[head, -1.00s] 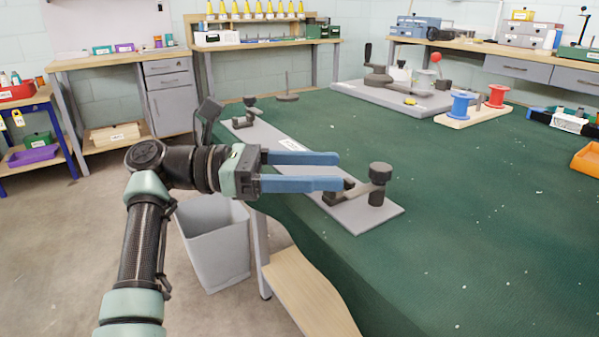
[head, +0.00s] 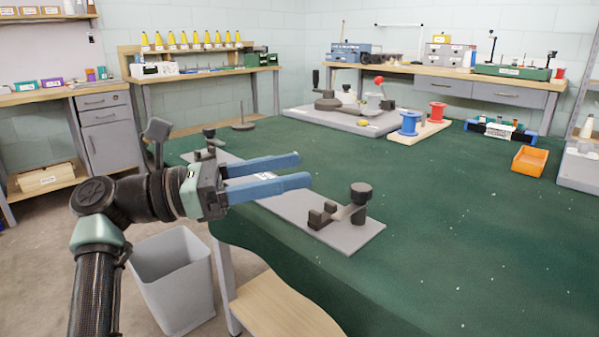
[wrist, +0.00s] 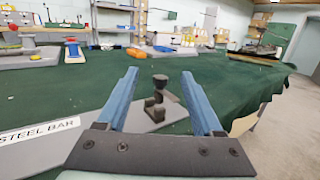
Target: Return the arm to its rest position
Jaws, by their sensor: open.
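My gripper (head: 305,168) has two blue fingers, spread apart with nothing between them. In the head view it hangs above the grey plate (head: 362,236) at the near left edge of the green table, pointing right. A dark clamp post (head: 361,194) stands on the plate's near end, to the right of the fingertips and apart from them. In the wrist view the gripper (wrist: 163,75) frames the dark clamp (wrist: 158,100) beyond its fingers. A "STEEL BAR" label (wrist: 40,132) shows at the left there.
Red (head: 438,112) and blue (head: 409,123) spools stand on a board farther back. An orange bin (head: 529,161) sits at the right. A grey waste bin (head: 175,283) stands on the floor by the table. The middle of the green tabletop (head: 440,220) is clear.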

